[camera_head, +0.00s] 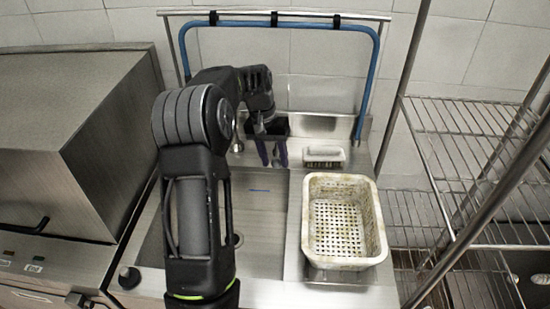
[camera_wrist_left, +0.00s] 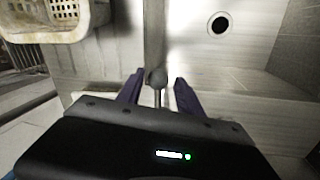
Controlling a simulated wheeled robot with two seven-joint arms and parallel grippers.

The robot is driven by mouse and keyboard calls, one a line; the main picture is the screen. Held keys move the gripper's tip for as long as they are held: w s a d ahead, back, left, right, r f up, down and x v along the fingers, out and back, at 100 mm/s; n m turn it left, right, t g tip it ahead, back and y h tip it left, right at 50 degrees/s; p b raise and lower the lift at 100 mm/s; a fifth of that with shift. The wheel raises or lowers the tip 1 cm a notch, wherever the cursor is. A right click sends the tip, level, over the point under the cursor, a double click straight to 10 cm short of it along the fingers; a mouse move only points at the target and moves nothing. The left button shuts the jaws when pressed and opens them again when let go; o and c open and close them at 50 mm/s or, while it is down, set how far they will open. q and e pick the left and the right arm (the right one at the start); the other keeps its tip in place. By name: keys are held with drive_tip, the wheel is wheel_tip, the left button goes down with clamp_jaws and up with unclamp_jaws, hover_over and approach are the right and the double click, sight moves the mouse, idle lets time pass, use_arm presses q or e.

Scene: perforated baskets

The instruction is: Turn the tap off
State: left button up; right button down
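The tap shows in the left wrist view as a grey spout (camera_wrist_left: 155,35) with a rounded joint and a thin lever (camera_wrist_left: 157,97) below it. In the head view the tap is mostly hidden behind my left arm and gripper. My left gripper (camera_head: 272,153) points down at the back of the sink. In the left wrist view its two dark fingers (camera_wrist_left: 158,92) are apart, with the lever between them and a visible gap on each side. I cannot tell whether either finger touches it. My right gripper is not in view.
A steel sink (camera_head: 262,228) with a drain (camera_wrist_left: 219,25) lies below. A white perforated basket (camera_head: 312,232) stands right of it, with a small white holder (camera_head: 324,155) behind. A blue hose (camera_head: 372,75) arches at the back. A steel machine (camera_head: 75,130) stands left, wire shelves (camera_head: 470,150) right.

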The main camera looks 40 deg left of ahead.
use_arm(q)
drive_tip(key=shift+o, duration=0.5)
drive_tip(key=shift+d, duration=0.1)
wheel_tip(320, 180, up, 8)
drive_tip(key=a, duration=0.1)
drive_tip(key=shift+s+a+f+b, duration=0.2)
drive_tip(key=shift+s+b, duration=0.1)
drive_tip(key=shift+b, duration=0.1)
